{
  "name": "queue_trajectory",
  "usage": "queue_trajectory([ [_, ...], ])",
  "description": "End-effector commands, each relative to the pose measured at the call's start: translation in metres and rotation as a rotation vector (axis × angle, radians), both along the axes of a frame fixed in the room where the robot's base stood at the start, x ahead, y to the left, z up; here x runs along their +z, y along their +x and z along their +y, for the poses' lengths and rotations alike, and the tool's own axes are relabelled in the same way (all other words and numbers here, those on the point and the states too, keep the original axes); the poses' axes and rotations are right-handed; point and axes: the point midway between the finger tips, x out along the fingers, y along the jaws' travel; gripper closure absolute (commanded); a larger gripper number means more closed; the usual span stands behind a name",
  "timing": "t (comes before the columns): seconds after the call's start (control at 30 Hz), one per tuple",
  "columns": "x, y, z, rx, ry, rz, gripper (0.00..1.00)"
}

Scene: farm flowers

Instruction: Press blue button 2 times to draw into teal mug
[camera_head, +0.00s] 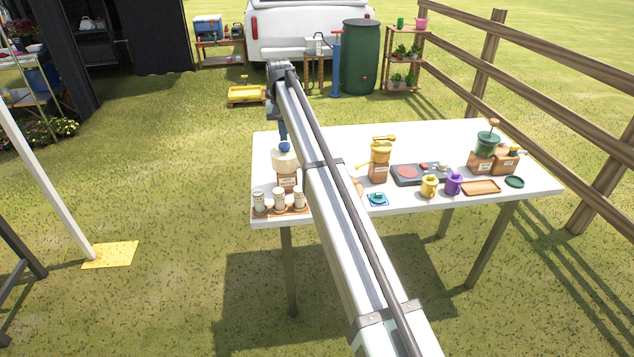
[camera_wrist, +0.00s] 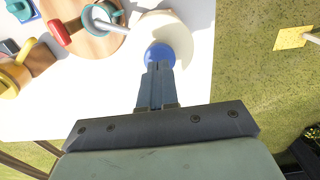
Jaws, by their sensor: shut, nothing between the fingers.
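The blue button (camera_head: 285,147) tops a cream dispenser (camera_head: 285,160) with a brown labelled base, at the left of the white table. In the wrist view the round blue button (camera_wrist: 160,54) is just beyond my fingertips. My gripper (camera_wrist: 159,68) is shut and empty, its tips overlapping the button's near edge; I cannot tell whether they touch. In the head view my gripper (camera_head: 283,136) is right above the button. The teal mug (camera_wrist: 103,13) stands on a round wooden board (camera_wrist: 84,40) beside the dispenser, under its grey spout. My arm hides the mug in the head view.
A rack of small jars (camera_head: 280,204) stands at the front left of the table. Yellow grinder (camera_head: 381,160), dark scale (camera_head: 420,174), yellow mug (camera_head: 429,186), purple mug (camera_head: 453,184) and green grinder (camera_head: 487,150) stand to the right. A wooden fence is beyond the right end.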

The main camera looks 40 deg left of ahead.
Motion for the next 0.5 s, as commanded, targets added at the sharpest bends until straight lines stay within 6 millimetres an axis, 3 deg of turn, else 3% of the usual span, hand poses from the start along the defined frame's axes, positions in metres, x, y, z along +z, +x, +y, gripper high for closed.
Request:
queue_trajectory([
  [0.5, 0.0059, 0.0002, 0.0004, 0.000, 0.001, -0.001, 1.00],
])
